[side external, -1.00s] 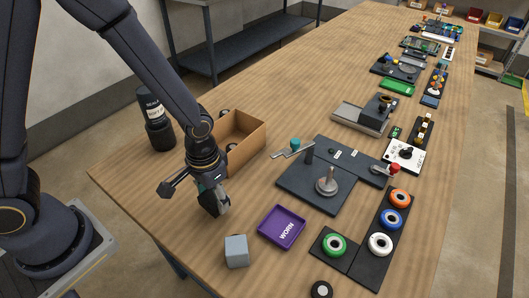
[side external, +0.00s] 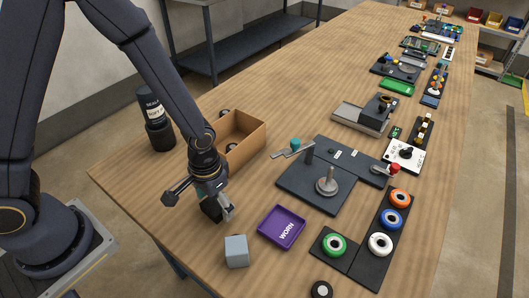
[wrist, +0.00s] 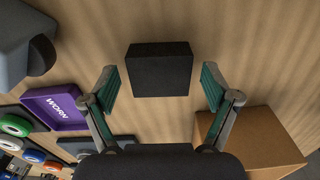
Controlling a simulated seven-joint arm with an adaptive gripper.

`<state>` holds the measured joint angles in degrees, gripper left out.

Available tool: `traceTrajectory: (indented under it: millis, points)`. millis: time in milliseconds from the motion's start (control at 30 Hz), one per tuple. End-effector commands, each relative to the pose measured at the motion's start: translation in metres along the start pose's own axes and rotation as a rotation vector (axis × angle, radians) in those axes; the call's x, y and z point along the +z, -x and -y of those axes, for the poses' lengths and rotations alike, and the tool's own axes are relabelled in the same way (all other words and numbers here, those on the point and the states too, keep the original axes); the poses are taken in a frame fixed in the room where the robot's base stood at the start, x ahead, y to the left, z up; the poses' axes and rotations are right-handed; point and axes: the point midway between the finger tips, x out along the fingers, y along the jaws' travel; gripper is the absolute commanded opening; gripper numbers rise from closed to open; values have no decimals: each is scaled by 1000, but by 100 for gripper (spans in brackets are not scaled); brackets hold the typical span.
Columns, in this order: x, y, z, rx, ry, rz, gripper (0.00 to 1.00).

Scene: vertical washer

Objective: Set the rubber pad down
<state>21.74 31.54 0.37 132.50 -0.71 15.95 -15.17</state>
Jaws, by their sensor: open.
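The rubber pad is a black block (wrist: 160,72) in the wrist view, with a gap to a finger on either side. In the side view the pad (side external: 210,209) shows as a dark shape under my gripper, partly hidden by it, and appears to rest on the bare wooden table. My gripper (side external: 217,206) is over it with its fingers spread. In the wrist view my gripper (wrist: 161,85) is open, its green-lined fingers apart from the pad.
A grey block (side external: 236,251) and a purple tray marked WORN (side external: 278,220) stand nearby. An open cardboard box (side external: 246,147) and a dark labelled bottle (side external: 155,122) are behind. A dark fixture plate (side external: 300,192) with a metal post lies to the right.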

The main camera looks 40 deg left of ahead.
Motion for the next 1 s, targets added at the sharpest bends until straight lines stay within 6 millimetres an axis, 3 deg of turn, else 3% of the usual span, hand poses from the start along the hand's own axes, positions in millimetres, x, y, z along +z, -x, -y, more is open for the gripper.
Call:
traceTrajectory:
  millis: [267, 367, 700, 1000]
  points:
    - [-1, 12, 0, 1, 0, -4, 87]
    - [-1, 30, 0, 2, 1, -6, 87]
    - [0, 120, 4, 2, 1, -8, 87]
    - [1, 164, 4, 1, 0, -2, 87]
